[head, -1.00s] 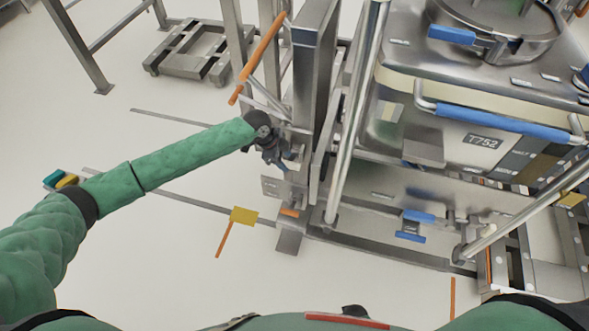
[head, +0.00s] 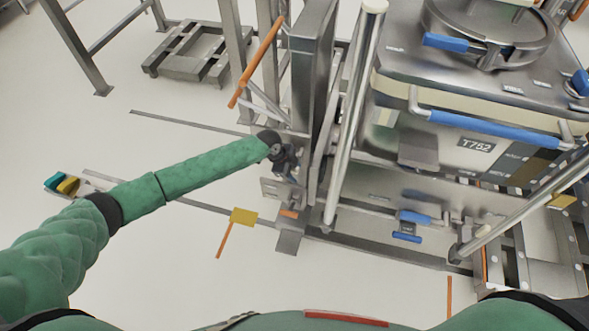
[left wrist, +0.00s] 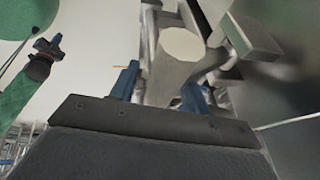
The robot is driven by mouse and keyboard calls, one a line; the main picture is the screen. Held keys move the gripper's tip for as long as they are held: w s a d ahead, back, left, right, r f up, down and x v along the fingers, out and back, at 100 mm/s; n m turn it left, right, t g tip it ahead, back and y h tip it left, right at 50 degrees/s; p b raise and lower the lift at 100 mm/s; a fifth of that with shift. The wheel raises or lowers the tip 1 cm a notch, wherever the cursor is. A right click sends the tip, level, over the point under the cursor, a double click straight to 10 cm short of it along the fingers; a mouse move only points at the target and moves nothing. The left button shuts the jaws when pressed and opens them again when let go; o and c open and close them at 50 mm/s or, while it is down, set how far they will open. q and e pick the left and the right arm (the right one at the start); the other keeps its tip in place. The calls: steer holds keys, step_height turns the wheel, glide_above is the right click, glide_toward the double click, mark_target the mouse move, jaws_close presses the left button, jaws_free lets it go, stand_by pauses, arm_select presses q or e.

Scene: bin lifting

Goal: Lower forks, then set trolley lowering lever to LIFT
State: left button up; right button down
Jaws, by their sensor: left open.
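The trolley shows as a steel mast (head: 311,85) with an orange-gripped handle (head: 257,62) at its upper left. A small orange part (head: 290,213) sits low at the mast's foot. I cannot tell which part is the lowering lever, or its setting; the forks are not clearly visible. My left gripper (head: 288,172) is just left of the lower mast. In the left wrist view its blue fingers (left wrist: 163,88) are apart, with a steel part bearing a pale round face (left wrist: 182,45) beyond them. Another green arm's gripper (left wrist: 46,50), seemingly my right, shows small at left.
A steel bin marked T752 (head: 470,110) with blue handles stands right of the mast, behind slanted steel posts. A yellow plate with an orange rod (head: 243,216) is left of the mast's foot. A low steel dolly (head: 188,52) stands behind. The floor at left is mostly clear.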

arm_select(q)
steer(key=shift+d+f, duration=0.1)
steer(key=shift+f, duration=0.15)
arm_select(e)
steer(key=shift+s+f, duration=0.1)
steer(key=shift+s, duration=0.05)
arm_select(q)
jaws_close()
arm_select(e)
steer(key=shift+d, duration=0.15)
